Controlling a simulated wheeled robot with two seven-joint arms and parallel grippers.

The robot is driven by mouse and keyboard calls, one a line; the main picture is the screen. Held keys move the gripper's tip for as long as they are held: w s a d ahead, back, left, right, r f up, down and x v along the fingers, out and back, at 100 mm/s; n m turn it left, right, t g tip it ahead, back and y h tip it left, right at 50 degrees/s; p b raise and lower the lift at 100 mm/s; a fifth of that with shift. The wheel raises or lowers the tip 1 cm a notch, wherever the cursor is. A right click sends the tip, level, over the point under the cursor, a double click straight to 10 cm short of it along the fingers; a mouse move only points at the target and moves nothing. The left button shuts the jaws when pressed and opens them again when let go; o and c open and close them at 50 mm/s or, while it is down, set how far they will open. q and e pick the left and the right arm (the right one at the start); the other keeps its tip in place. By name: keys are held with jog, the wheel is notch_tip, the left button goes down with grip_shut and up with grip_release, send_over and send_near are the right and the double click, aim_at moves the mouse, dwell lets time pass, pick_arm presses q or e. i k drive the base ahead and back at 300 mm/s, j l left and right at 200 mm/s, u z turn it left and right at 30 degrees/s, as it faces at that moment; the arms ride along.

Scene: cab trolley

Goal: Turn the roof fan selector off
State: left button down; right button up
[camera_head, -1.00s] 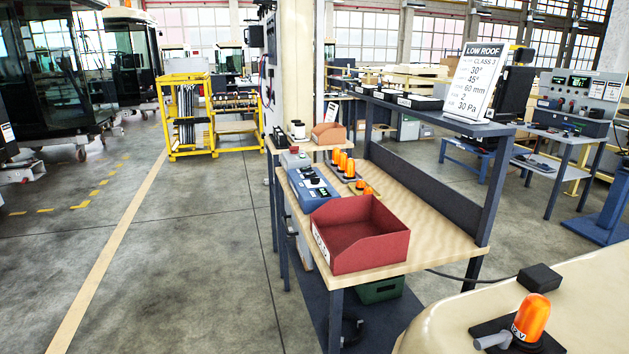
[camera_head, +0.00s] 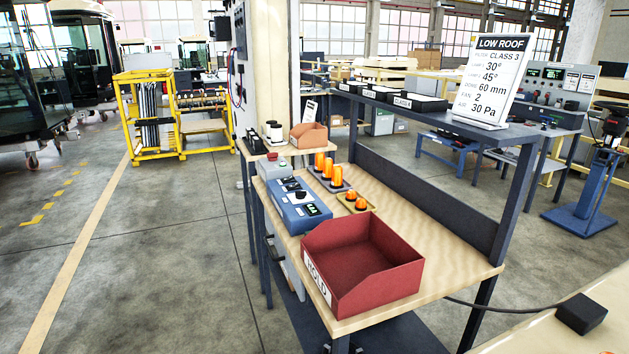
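A blue control box (camera_head: 300,205) with black knobs and a small green-lit display stands on the left side of the wooden workbench (camera_head: 440,250). A black knob (camera_head: 301,195) with a pale ring shows on its top. The labels are too small to read, so I cannot tell whether one of these knobs is the roof fan selector or which way it points. A white sign (camera_head: 492,80) headed LOW ROOF stands on the upper shelf and lists FAN 2. Neither of my grippers is in view.
A red HOLD bin (camera_head: 362,280) sits at the bench's near end. Amber beacons (camera_head: 327,165) stand behind the blue box. A cream surface (camera_head: 540,335) with a black block (camera_head: 581,313) and cable lies at lower right. The floor (camera_head: 170,270) left of the bench is clear.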

aim_at(299, 194)
jog(key=i+j+z, duration=0.2)
jog(key=i+j, duration=0.25)
jog(key=i+j+z, duration=0.25)
jog(key=i+j, duration=0.25)
jog(key=i+j+z, duration=0.2)
jog(key=i+j, duration=0.2)
jog(key=j, duration=0.2)
